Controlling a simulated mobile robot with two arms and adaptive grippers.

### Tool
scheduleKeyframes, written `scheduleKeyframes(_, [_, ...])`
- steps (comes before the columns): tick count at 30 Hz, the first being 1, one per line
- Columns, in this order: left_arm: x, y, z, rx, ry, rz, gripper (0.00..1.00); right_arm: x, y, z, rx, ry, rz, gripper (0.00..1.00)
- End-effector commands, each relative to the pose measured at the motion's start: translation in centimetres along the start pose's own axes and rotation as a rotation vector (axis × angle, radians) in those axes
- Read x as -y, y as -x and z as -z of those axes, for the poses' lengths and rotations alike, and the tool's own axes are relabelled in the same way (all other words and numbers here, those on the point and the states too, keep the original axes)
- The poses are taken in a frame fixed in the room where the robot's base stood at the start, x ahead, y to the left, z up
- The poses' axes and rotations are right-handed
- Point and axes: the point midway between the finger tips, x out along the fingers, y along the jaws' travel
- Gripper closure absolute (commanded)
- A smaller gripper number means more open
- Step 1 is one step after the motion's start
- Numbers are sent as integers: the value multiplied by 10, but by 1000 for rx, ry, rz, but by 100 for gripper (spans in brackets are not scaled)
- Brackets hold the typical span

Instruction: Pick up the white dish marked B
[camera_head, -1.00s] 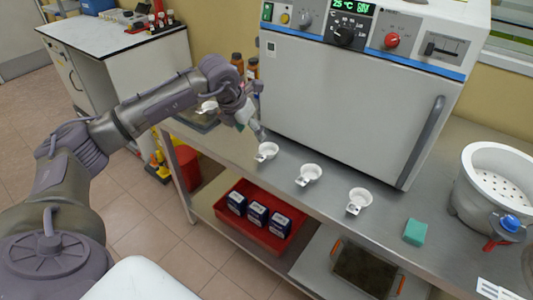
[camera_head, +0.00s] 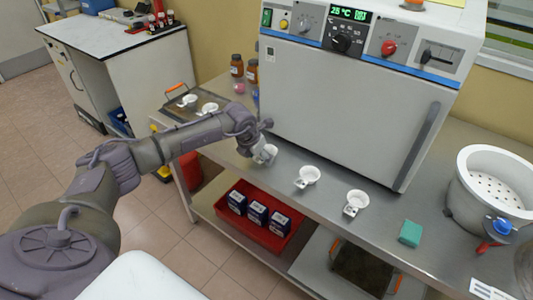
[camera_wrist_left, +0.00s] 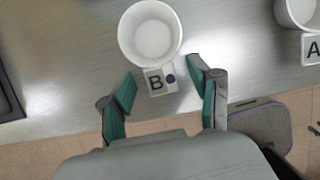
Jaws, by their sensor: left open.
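The white dish marked B (camera_wrist_left: 150,34) is a small round cup with a flat tab lettered B and a dark blue dot. It stands upright on the steel bench, and its tab points to the bench's front edge. In the head view the dish (camera_head: 267,154) is partly hidden by my left gripper (camera_head: 258,147). In the left wrist view my left gripper (camera_wrist_left: 161,70) is open, with one green-padded finger on each side of the tab. The dish's bowl lies just beyond the fingertips. I cannot tell whether the fingers touch it. My right gripper is not in view.
A dish marked A (camera_wrist_left: 302,14) stands to the right, with another white dish (camera_head: 356,202) beyond. A large oven (camera_head: 345,105) stands behind. A tray (camera_head: 172,110) with two dishes lies left. A green block (camera_head: 410,232) and white pot (camera_head: 462,205) are right.

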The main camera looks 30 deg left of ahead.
Motion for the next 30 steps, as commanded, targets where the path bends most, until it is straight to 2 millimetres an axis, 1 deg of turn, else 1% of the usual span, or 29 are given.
scheduleKeyframes(3, [0, -6, 1, -1, -1, 0, 38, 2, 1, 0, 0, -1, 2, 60])
scheduleKeyframes(8, [0, -6, 1, -1, -1, 0, 38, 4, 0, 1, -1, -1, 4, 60])
scheduleKeyframes(9, [0, -6, 1, -1, -1, 0, 41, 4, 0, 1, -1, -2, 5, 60])
scheduleKeyframes(11, [0, -6, 1, -1, -1, 0, 51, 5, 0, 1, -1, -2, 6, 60])
scheduleKeyframes(18, [0, -5, 0, -1, -1, 0, 91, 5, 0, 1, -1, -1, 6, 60])
scheduleKeyframes(20, [0, -5, 0, -1, -1, 0, 100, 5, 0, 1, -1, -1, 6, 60])
scheduleKeyframes(26, [0, -5, 0, 0, -1, 0, 100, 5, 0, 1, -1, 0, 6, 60])
scheduleKeyframes(30, [0, 3, -4, 4, -1, 0, 100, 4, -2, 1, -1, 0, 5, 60])
